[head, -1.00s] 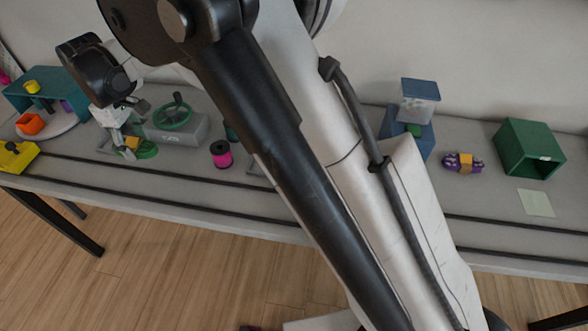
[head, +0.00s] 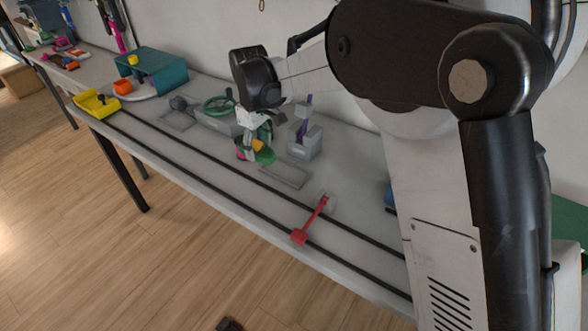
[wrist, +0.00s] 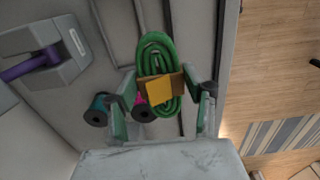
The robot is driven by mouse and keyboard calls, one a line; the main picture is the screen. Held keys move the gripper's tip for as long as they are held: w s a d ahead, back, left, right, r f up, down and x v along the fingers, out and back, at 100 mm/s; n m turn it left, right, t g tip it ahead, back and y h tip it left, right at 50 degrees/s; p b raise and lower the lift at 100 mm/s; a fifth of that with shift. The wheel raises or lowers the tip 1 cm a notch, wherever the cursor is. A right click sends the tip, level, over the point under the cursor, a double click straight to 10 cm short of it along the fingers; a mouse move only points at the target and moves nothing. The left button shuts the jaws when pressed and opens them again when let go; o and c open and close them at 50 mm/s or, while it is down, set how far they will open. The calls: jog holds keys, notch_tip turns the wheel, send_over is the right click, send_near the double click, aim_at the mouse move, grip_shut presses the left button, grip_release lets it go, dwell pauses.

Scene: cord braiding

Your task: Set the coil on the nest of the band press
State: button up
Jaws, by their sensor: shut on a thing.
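My gripper (head: 256,140) is shut on the green coil and holds it above the bench. In the wrist view the coil (wrist: 156,50) is a long oval of looped cord. A brown-and-yellow band (wrist: 160,87) wraps its middle between my fingers. The coil also shows in the head view (head: 265,156), partly hidden by my gripper. A grey block with a purple lever (head: 304,140) stands just right of my gripper; it also shows at the left of the wrist view (wrist: 42,62). It may be the band press, but I cannot tell; no nest is clearly visible.
A magenta spool (wrist: 142,108) and a teal spool (wrist: 97,108) stand below my gripper. A grey box with a green handwheel (head: 220,108) is to the left. A red-handled lever (head: 314,220) is to the right, near the bench's dark rails. A flat grey frame (head: 287,176) lies between.

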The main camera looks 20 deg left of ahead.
send_over(288, 173)
notch_tip(288, 173, down, 5)
jog(key=shift+f, duration=1.95)
jog(key=shift+f+b, duration=0.25)
jog(key=shift+b, duration=0.2)
jog(key=o, duration=1.4)
jog(key=shift+r, duration=0.1)
notch_tip(288, 173, up, 12)
jog(key=shift+r+p, duration=0.2)
jog(key=shift+p, duration=0.4)
